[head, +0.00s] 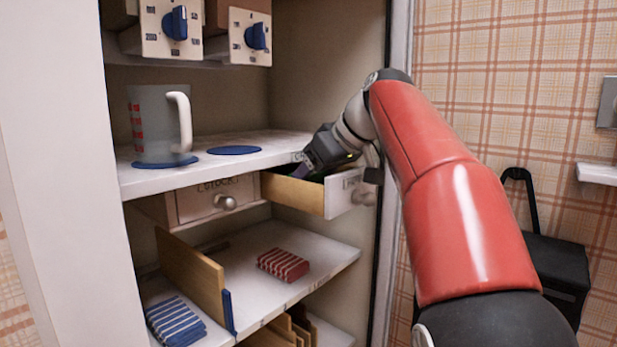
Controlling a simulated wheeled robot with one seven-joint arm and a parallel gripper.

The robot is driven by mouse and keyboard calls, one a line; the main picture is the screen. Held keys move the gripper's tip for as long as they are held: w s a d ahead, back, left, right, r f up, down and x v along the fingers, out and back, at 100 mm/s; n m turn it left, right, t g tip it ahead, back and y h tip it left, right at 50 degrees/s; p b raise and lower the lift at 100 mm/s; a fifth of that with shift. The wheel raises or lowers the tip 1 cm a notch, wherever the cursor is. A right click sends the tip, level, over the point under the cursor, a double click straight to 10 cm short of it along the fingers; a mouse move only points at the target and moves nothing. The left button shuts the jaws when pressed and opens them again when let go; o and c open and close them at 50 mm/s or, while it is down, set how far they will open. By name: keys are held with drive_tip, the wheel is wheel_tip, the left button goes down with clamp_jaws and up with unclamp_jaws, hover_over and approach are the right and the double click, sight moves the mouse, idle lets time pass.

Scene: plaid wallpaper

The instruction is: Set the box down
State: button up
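My gripper (308,164) reaches down at the open right-hand drawer (297,195), from the upper right. A small purple-grey piece shows at its tip; I cannot tell whether it is a finger or part of a held box. The fingers are too small and dark to tell open from shut. The drawer's inside is mostly hidden by its walls and my gripper. A red striped box-like block (283,265) lies on the shelf below, apart from my gripper. A blue striped one (175,321) lies at the lower left.
A grey mug (158,125) stands on a blue disc on the upper shelf, beside an empty blue disc (234,150). The left drawer (208,201) is shut. A wooden divider (190,275) stands on the lower shelf. Units with blue knobs (175,23) hang above.

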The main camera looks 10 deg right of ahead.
drive_tip(key=shift+f, duration=0.1)
drive_tip(key=o, duration=0.5)
drive_tip(key=shift+f, duration=0.1)
drive_tip(key=o, duration=0.4)
drive_tip(key=shift+o, duration=0.2)
drive_tip(key=shift+r, duration=0.3)
drive_tip(key=p+v, duration=0.2)
drive_tip(key=v, duration=1)
drive_tip(key=shift+d+f+p, duration=0.1)
drive_tip(key=shift+f+p, duration=0.05)
drive_tip(key=shift+p, duration=0.2)
drive_tip(key=shift+s, duration=0.15)
